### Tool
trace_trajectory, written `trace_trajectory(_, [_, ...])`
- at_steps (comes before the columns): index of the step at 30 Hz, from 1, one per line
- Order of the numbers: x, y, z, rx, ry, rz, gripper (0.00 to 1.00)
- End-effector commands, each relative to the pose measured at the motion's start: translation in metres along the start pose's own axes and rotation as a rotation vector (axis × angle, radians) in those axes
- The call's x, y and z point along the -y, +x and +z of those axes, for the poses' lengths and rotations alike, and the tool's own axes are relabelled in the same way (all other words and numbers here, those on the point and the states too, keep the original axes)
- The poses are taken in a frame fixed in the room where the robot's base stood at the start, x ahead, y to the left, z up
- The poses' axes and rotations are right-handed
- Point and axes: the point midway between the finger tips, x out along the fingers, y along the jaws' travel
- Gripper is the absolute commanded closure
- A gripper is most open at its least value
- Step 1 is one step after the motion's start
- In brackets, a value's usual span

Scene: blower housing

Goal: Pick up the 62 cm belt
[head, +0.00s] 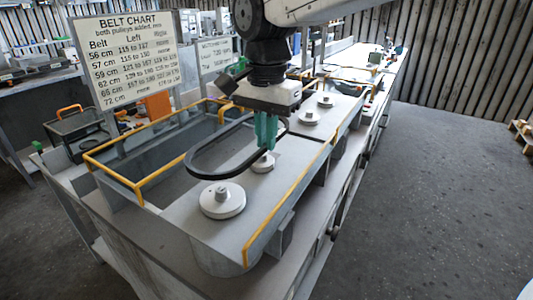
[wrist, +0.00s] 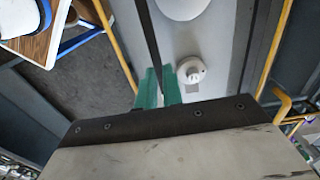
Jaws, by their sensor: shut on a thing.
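A black belt (head: 207,176) hangs as a long loop from my gripper (head: 265,145), above the grey deck (head: 200,235) with the pulleys. The green fingers are shut on one part of the belt. The loop reaches out to the left, over the open bay. No length marking on the belt can be read. In the wrist view the belt (wrist: 150,40) is a dark strip running up from between the green fingertips (wrist: 158,80).
White pulleys stand on the deck: a large one (head: 222,200) in front, a smaller one (head: 262,163) just below the fingers, others behind. Yellow rails (head: 285,205) edge the deck. The belt chart (head: 125,60) stands at back left. Open floor (head: 450,190) lies right.

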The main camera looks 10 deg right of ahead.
Motion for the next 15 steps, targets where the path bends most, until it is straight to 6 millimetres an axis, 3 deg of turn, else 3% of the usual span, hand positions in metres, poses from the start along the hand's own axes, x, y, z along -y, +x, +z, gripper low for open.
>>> trace_trajectory(15, [0.000, -0.043, 0.000, 0.000, 0.000, -0.001, 1.00])
